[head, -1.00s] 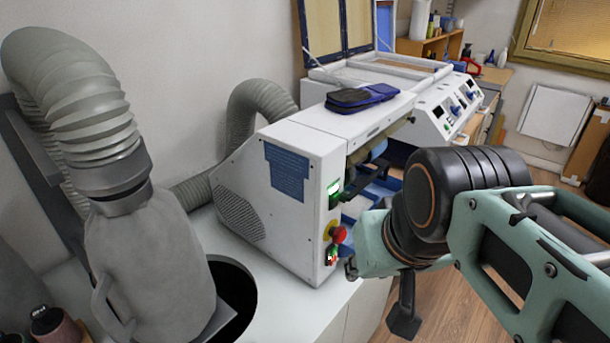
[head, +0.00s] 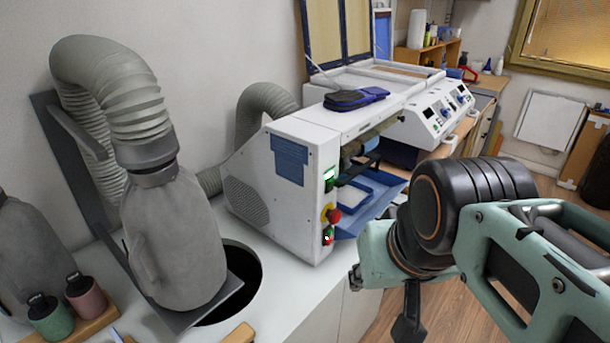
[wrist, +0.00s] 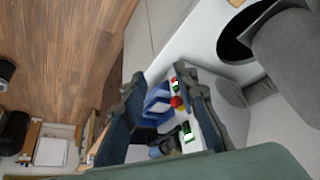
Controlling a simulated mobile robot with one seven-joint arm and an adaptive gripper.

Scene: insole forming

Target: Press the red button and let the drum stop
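The red button (head: 334,215) is a round mushroom head on a yellow base, on the end panel of the white machine (head: 300,220). A green-lit switch (head: 329,174) is above it and a small red-and-green switch (head: 328,236) below. A roller-like part (head: 352,150), perhaps the drum, shows partly under the hood; I cannot tell whether it turns. In the wrist view my gripper (wrist: 163,84) is open and empty. The red button (wrist: 176,102) shows between its fingers, beyond them and apart. In the head view my arm is right of the panel and hides most of the gripper.
A grey dust bag (head: 175,240) with a ribbed hose stands left of the machine, by a round hole in the white bench (head: 285,290). Spools (head: 85,298) stand at the lower left. Dark blue insoles (head: 355,98) lie on the machine top. Open floor is at the right.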

